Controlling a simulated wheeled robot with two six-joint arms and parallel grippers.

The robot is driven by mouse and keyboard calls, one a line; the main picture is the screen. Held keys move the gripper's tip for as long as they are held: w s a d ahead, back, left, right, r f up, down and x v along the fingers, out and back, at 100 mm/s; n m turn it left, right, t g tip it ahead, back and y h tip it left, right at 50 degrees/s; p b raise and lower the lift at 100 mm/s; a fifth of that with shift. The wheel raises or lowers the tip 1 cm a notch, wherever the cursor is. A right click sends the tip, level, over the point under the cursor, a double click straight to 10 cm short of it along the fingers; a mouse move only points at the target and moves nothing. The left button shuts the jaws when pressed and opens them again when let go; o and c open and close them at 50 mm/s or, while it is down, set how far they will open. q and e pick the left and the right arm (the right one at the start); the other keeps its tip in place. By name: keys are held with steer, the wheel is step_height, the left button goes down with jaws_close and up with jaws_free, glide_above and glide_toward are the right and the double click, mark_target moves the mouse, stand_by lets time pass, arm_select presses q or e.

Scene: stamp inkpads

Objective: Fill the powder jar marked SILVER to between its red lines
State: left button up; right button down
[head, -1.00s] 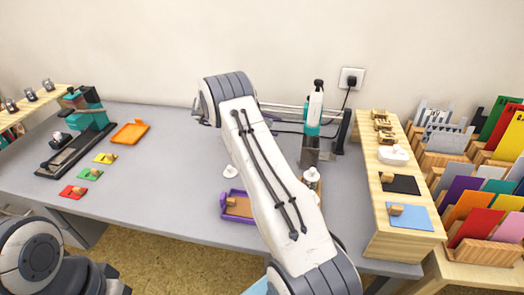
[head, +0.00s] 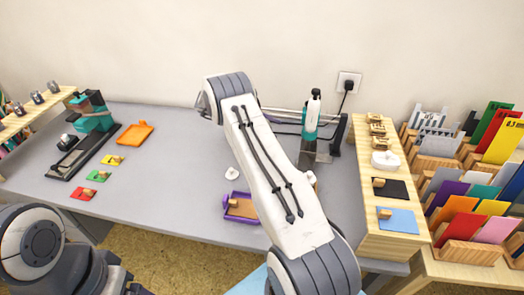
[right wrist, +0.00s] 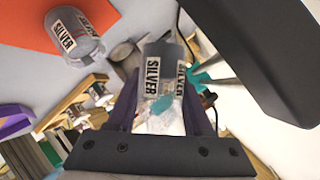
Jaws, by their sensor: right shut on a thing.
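My right gripper (right wrist: 160,98) is shut on a grey, see-through jar (right wrist: 164,54) with white SILVER labels, in the right wrist view. Its lower part looks white with a teal patch; the fill level and any red lines cannot be made out. A second grey jar marked SILVER (right wrist: 76,36) shows at the upper left of that view, against an orange surface. In the head view my right arm crosses the table and hides the right gripper. My left arm is at the lower left; its gripper is not clearly shown.
A purple tray (head: 241,219) lies left of my right arm, and an orange tray (head: 135,134) lies farther left. A wooden shelf (head: 368,235) with pads and card racks fills the right.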

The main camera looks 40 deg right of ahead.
steer(key=shift+s+a+r+n+g+y+p, duration=0.4)
steer(key=shift+n+g+y+p, duration=0.15)
steer(key=shift+n+y, duration=0.25)
steer(key=shift+s+a+r+n+g+y+p, duration=0.35)
steer(key=shift+n+g+y+p, duration=0.2)
steer(key=shift+n, duration=0.3)
steer(key=shift+s+a+r+n+g+y+p, duration=0.3)
steer(key=shift+a+n+g+y+p, duration=0.15)
steer(key=shift+n+y, duration=0.35)
